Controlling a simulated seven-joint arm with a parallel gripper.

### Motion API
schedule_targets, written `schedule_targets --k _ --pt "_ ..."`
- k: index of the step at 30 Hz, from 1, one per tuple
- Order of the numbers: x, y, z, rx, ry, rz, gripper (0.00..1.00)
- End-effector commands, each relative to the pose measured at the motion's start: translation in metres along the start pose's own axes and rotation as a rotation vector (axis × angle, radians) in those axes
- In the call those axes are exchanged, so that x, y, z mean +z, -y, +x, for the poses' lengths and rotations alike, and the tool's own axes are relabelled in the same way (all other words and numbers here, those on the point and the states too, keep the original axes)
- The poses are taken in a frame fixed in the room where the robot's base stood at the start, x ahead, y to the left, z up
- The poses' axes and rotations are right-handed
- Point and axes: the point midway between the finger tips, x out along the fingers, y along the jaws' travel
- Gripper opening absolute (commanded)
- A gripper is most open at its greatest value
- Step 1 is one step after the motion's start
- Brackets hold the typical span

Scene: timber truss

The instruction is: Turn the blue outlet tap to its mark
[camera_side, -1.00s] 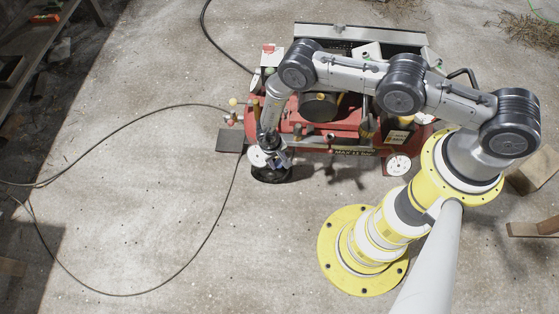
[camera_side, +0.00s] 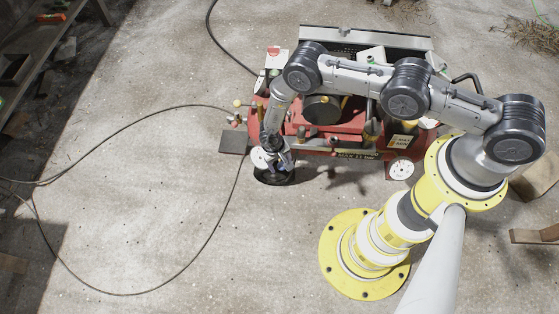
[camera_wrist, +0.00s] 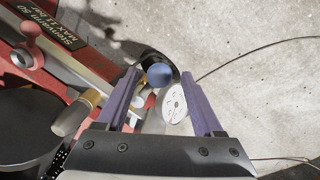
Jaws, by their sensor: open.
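The blue outlet tap shows as a round blue knob (camera_wrist: 159,75) in the wrist view, between the fingers of my gripper (camera_wrist: 163,80). The gripper is open, with a purple finger on each side of the knob and a gap to each. I cannot tell how deep the knob sits between the fingers. A white round dial (camera_wrist: 174,103) lies just below and right of the knob. In the side view my gripper (camera_side: 277,160) is at the left front end of the red compressor (camera_side: 328,117). The tap's mark cannot be made out.
A red ball-ended lever (camera_wrist: 31,29) and a brass-coloured cylinder (camera_wrist: 75,115) stand left of the fingers in the wrist view. A black hose (camera_side: 215,232) loops over the concrete floor. A second white dial (camera_side: 401,169) is at the compressor's right front.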

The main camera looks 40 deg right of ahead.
Motion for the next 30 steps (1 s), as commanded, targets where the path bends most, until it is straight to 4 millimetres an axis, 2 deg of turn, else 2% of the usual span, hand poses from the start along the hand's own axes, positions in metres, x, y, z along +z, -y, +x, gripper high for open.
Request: schedule_targets --k 4,8,15,21,24,30 --pt "0.0 0.0 -0.01 0.0 0.0 0.0 0.69" --pt "-0.001 0.0 -0.03 -0.001 -0.001 0.0 0.69" --pt "-0.001 0.001 -0.082 -0.003 -0.003 0.0 0.69" --pt "-0.001 0.001 -0.118 -0.003 -0.003 0.0 0.69" --pt "-0.001 0.0 -0.129 -0.001 -0.002 0.001 0.69" --pt "0.0 0.0 -0.138 -0.001 -0.001 0.0 0.69"
